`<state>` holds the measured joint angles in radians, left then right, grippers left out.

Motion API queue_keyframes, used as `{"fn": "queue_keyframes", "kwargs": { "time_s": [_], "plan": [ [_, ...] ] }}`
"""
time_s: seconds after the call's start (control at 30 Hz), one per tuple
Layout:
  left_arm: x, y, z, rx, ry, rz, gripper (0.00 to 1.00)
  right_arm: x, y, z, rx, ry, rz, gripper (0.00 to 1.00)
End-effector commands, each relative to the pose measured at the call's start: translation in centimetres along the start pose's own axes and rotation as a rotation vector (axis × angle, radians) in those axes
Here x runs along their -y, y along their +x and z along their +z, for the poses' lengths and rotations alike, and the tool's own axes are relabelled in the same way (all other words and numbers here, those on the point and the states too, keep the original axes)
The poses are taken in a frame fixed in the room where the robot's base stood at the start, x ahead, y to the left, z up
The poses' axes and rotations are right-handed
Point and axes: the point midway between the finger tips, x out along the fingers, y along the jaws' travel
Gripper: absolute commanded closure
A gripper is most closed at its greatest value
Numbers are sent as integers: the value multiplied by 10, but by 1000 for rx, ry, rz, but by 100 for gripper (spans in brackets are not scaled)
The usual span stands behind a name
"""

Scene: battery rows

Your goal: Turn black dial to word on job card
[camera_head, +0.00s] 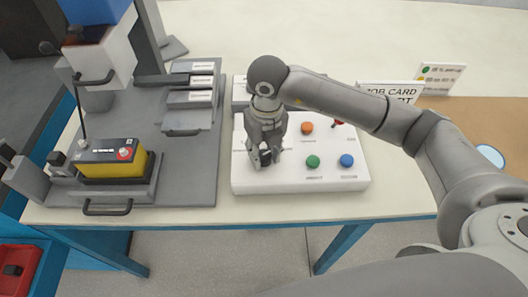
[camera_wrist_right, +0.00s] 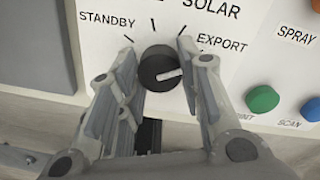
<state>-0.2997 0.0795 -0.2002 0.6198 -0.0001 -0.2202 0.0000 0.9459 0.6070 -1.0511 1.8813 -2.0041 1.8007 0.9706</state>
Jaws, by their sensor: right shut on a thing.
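The black dial (camera_wrist_right: 158,68) sits on the white panel (camera_head: 240,178) and shows clearly in the right wrist view. Its white mark points right and slightly up. Printed words STANDBY, SOLAR and EXPORT stand around it, EXPORT at the upper right. My right gripper (camera_head: 264,160) is over the panel's left part, its fingers on both sides of the dial in the wrist view (camera_wrist_right: 158,65), shut on it. My left gripper is not in view.
Orange (camera_head: 307,128), green (camera_head: 313,161) and blue (camera_head: 346,160) buttons sit right of my gripper; a red one is partly behind my arm. A yellow and black battery (camera_head: 112,160) stands on the grey fixture at left. Another sign (camera_head: 440,76) stands behind the card.

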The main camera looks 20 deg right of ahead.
Motion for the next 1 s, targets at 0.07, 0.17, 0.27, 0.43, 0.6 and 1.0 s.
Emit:
{"fn": "queue_keyframes", "kwargs": {
  "time_s": [0.07,0.17,0.27,0.43,0.6,1.0],
  "plan": [
    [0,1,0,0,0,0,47,0,0,0,0,19,-1,90],
    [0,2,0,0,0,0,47,0,0,0,1,35,-1,90],
    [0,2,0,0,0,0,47,0,0,0,1,44,0,90],
    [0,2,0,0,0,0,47,0,0,0,1,46,0,90],
    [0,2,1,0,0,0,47,0,0,0,1,46,0,90],
    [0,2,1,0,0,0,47,0,0,0,1,44,0,44]
  ]
}}
